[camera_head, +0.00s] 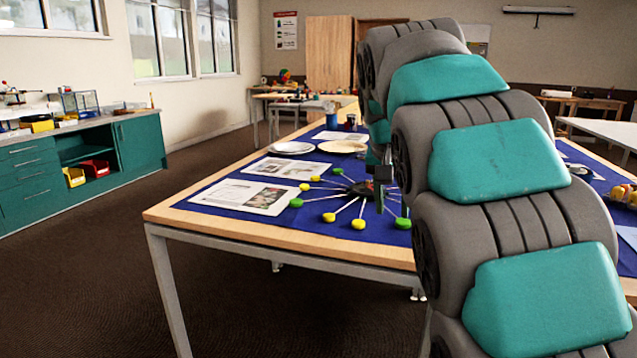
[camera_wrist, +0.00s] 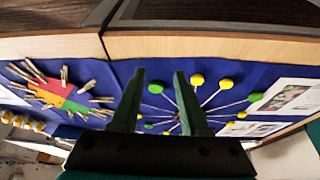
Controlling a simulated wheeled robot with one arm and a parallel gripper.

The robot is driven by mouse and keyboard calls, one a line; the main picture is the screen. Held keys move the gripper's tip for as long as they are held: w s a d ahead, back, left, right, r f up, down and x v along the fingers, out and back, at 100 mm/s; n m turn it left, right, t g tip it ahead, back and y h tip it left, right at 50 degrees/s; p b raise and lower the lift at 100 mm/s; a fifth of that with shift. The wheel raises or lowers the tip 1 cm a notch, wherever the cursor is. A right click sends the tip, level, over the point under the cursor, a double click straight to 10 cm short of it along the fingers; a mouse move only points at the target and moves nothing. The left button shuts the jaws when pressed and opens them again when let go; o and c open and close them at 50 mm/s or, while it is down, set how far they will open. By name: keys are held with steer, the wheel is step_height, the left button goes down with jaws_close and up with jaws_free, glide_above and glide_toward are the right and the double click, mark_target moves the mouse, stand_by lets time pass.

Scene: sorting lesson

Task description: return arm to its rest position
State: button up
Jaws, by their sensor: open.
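My gripper (camera_wrist: 160,95) is open and empty in the wrist view, its two dark fingers apart above the blue mat. In the head view my gripper (camera_head: 380,190) shows small and partly hidden behind my grey and teal arm, over the table. Below it, sticks with green and yellow ends (camera_head: 330,217) lie fanned out like a wheel on the blue mat (camera_head: 215,190). The same wheel of sticks shows past the fingers in the wrist view, with a yellow end (camera_wrist: 197,80) near the right finger. My arm hides much of the table's right part.
The wooden table (camera_head: 270,239) has printed sheets (camera_head: 248,197), pale plates (camera_head: 292,148) and a blue cup (camera_head: 331,121). A red, yellow and green board (camera_wrist: 65,92) with clothespins lies left in the wrist view. Teal cabinets (camera_head: 135,142) stand left. The floor between is clear.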

steer(key=s+f+n+g, duration=0.1)
steer(key=s+f+g, duration=0.1)
steer(key=s+f, duration=0.6)
steer(key=s+f+n+g+y, duration=0.1)
steer(key=s+f+n, duration=0.1)
steer(key=s+f, duration=0.7)
steer(key=s+d+f+n+g, duration=0.1)
steer(key=s+f, duration=0.7)
steer(key=s, duration=1.3)
steer(key=shift+f+n+g+y, duration=0.2)
steer(key=shift+n+g+y, duration=0.2)
steer(key=shift+g, duration=0.4)
